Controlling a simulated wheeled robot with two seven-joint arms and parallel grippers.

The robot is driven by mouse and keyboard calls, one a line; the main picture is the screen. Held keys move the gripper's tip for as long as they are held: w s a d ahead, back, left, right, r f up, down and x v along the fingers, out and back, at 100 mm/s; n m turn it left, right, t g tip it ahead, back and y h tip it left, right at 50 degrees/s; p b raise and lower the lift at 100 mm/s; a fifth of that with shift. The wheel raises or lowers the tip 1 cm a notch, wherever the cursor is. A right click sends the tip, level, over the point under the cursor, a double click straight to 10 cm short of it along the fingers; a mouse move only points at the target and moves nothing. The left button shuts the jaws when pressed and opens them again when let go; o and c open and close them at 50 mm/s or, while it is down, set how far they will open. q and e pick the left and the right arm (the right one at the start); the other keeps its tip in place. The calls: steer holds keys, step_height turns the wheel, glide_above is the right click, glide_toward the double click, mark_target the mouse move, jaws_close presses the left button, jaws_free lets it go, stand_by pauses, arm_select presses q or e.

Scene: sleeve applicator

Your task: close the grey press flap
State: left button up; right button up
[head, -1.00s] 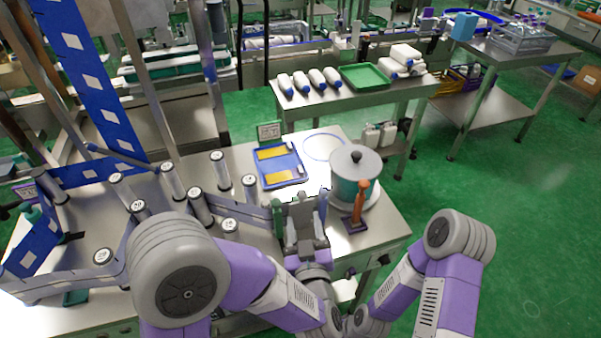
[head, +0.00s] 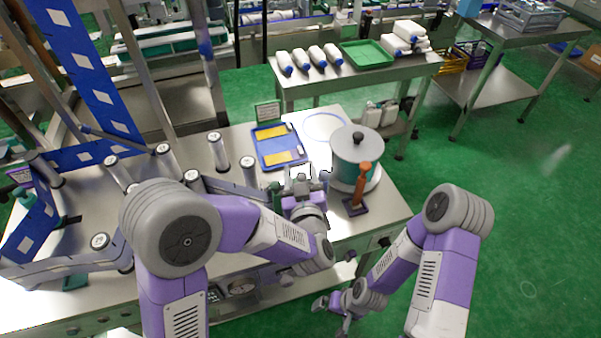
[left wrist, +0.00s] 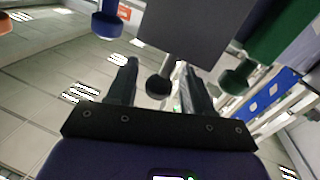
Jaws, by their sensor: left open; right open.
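In the left wrist view a flat dark grey panel (left wrist: 185,32), which looks like the grey press flap, hangs at the top middle. A dark round knob (left wrist: 158,86) shows at its lower edge. My left gripper (left wrist: 157,68) is open, with one finger on each side of the knob; I cannot tell whether they touch. In the head view my left gripper (head: 303,182) is at the front of the table, and my arm hides most of the flap. My right gripper (head: 336,304) is open and low, in front of the table, away from the flap.
A blue part with a knob (left wrist: 107,22) and a green part with a knob (left wrist: 236,80) flank the panel. A lidded pot (head: 356,160) and an orange-handled tool (head: 361,185) stand to the right. A blue tray (head: 280,147) lies behind. Several upright rollers (head: 218,150) stand left.

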arm_select(q)
steer(key=shift+c, duration=0.4)
jaws_close()
steer(key=shift+w+a+r+g+p, duration=0.2)
steer(key=shift+w+g+p, duration=0.15)
steer(key=shift+p, duration=0.2)
steer(key=shift+w+a+f, duration=0.1)
steer(key=shift+w+f, duration=0.1)
steer(key=shift+w, duration=0.15)
steer(key=shift+o, duration=0.4)
jaws_free()
steer(key=shift+s, duration=0.1)
steer(key=shift+s, duration=0.25)
steer(key=s, duration=0.4)
steer(key=s+d+p, duration=0.1)
steer(key=s, duration=0.2)
steer(key=shift+r, duration=0.3)
